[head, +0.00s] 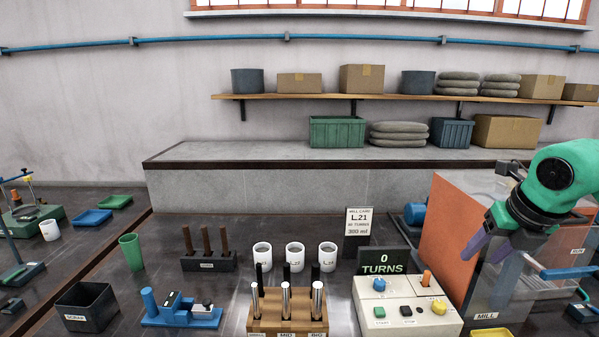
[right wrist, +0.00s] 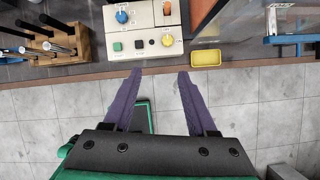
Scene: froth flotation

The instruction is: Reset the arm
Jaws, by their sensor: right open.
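My right gripper (head: 488,252) shows at the right of the head view, in front of the orange and grey mill (head: 450,222). Its purple fingers are apart with nothing between them. In the right wrist view the open fingers (right wrist: 160,74) hang over the floor, just short of the bench's front edge. The control box (right wrist: 146,30) with its knobs is beyond the left fingertip. My left gripper is in neither view.
A yellow tray (right wrist: 206,58) sits near the edge beyond the right fingertip. A wooden rack (head: 287,322) with metal rods stands left of the control box (head: 405,308). White cups (head: 295,257) and a sign reading 0 TURNS (head: 382,262) stand behind.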

